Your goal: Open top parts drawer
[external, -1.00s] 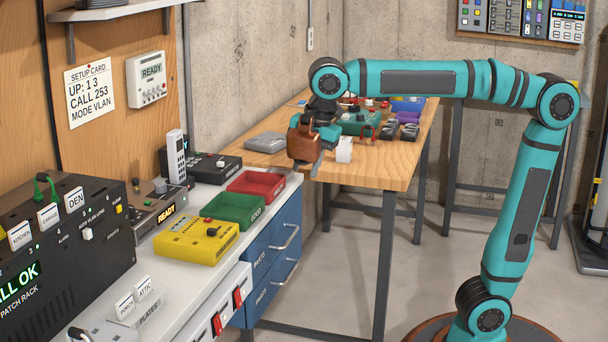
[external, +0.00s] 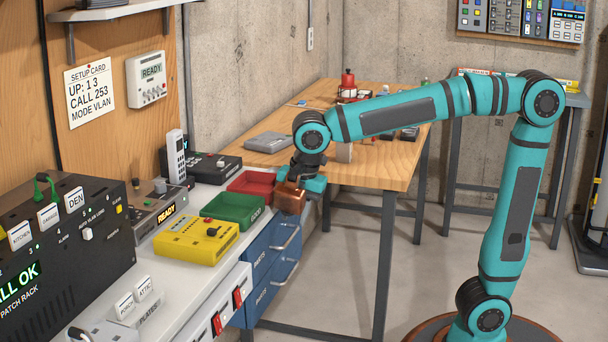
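The top parts drawer (external: 268,250) is a blue front marked PARTS with a silver bar handle (external: 290,238), under the white bench top. It looks shut, flush with the lower blue drawer (external: 270,285).
A red tray (external: 248,178), a green tray (external: 236,224) and a yellow box (external: 197,253) stand on the bench top. A wooden table (external: 390,177) with parts stands behind. The floor in front of the drawers is clear except for the table's legs.

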